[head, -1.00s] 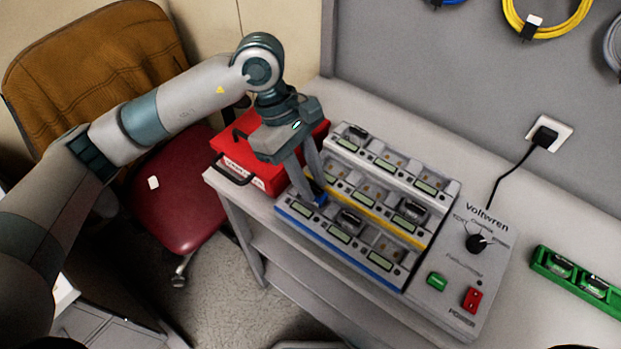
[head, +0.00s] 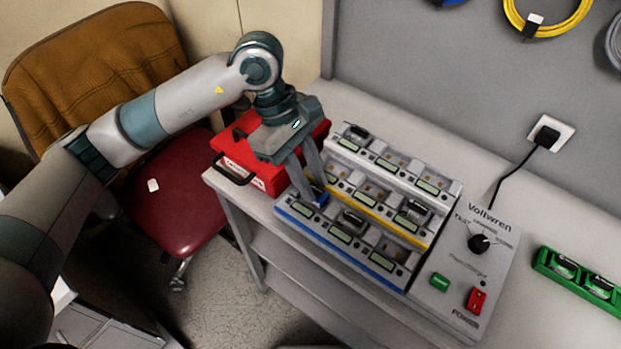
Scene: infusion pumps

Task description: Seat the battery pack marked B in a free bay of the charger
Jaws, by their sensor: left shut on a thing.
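The charger (head: 452,273) is a grey, stepped unit on the bench with rows of bays edged in white, yellow and blue. Dark packs sit in some bays, such as the top row's left end (head: 357,132), the middle row's right end (head: 414,210) and the front row (head: 350,218). Other bays look empty. My left gripper (head: 313,190) points down at the left end of the front row, shut on a small dark pack with blue (head: 321,200). The fingers hide much of it. Its letter is not readable, and I cannot tell whether it is fully in the bay.
A red case (head: 262,178) with a black handle stands left of the charger, under my left forearm. A black cable runs to the wall socket (head: 550,133). A red-seated chair (head: 180,205) is at the left.

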